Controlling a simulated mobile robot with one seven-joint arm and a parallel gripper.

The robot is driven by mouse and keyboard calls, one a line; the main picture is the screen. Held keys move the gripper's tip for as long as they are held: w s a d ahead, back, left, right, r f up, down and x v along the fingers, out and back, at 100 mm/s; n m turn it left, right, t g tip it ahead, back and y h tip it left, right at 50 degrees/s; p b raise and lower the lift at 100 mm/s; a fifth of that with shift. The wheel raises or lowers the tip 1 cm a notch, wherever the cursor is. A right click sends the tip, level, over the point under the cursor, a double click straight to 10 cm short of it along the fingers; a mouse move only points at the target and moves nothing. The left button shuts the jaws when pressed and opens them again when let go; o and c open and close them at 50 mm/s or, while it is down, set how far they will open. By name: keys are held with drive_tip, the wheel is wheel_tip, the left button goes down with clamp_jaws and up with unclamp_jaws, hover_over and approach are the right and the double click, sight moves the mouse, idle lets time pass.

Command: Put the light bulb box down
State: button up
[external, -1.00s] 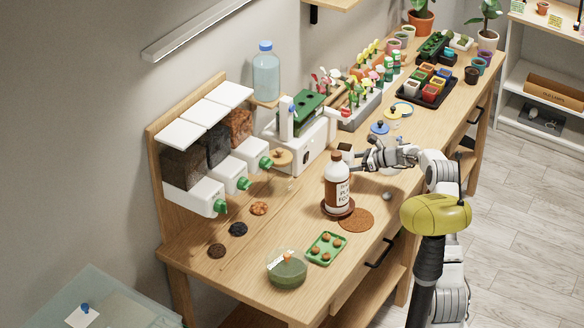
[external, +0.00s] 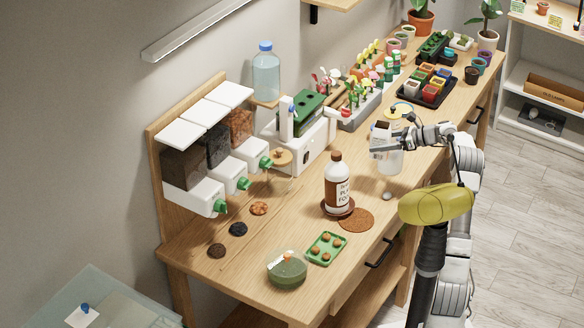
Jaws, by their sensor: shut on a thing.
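The light bulb box (external: 381,131), small and pale with a darker top, is held in my gripper (external: 388,145) above the right half of the wooden workbench (external: 300,205). My gripper comes in from the right and is shut on the box. The fingers cover part of the box, so its lower edge is hard to make out. A pale, see-through, jar-like thing (external: 391,164) shows just below the gripper; I cannot tell whether the box touches it.
A green tray (external: 326,248) and a green bowl (external: 287,270) are at the front. A white machine (external: 305,145) stands behind. Bare wood lies between bottle and machine.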

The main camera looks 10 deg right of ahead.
wheel_tip(320, 180, up, 10)
drive_tip(key=s+a+n+g+b, duration=0.15)
drive_tip(key=s+a, duration=0.35)
drive_tip(key=a, duration=0.6)
drive_tip(key=s+a+y+b, duration=0.1)
drive_tip(key=s+a+b, duration=0.1)
drive_tip(key=s+a, duration=0.6)
drive_tip(key=s+a+b, duration=0.2)
drive_tip(key=s+a, duration=0.1)
drive_tip(key=a, duration=1)
drive_tip(key=shift+s+f+b, duration=0.15)
drive_tip(key=shift+f+b, duration=0.9)
drive_tip(key=shift+f, duration=4.35)
drive_tip(key=shift+s+f+b, duration=0.1)
drive_tip(key=shift+f+b, duration=0.95)
drive_tip(key=shift+f, duration=4.35)
drive_tip(key=shift+f, duration=0.3)
drive_tip(key=o, duration=1.2)
drive_tip(key=shift+r, duration=0.1)
drive_tip(key=shift+o, duration=0.2)
